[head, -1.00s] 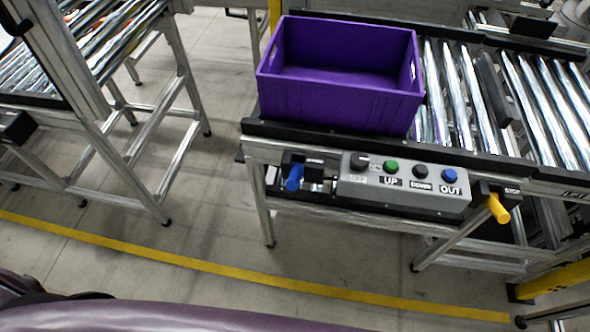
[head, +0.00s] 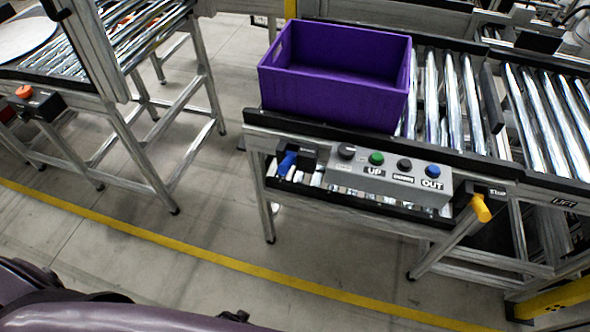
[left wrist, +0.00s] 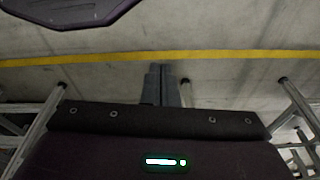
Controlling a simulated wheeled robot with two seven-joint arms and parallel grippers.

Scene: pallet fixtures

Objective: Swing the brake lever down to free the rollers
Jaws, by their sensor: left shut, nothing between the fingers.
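A blue-handled lever (head: 287,163) sits at the left end of the control box (head: 390,178), under the front rail of the roller conveyor. A yellow-handled lever (head: 481,208) sits at the right end, beside a small "STOP" label, its handle angled downward. I cannot read a brake label on either lever. The shiny rollers (head: 450,100) lie behind, and a purple crate (head: 335,98) rests on their left part. My left gripper (left wrist: 161,70) is shut and empty in the left wrist view, above the floor, apart from both levers. My right gripper is out of view.
The control box has a dark knob and green, black and blue buttons. Another roller conveyor (head: 110,40) stands at the left, with an orange button box (head: 30,95) on its front. Open floor with a yellow line (head: 200,256) lies in front.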

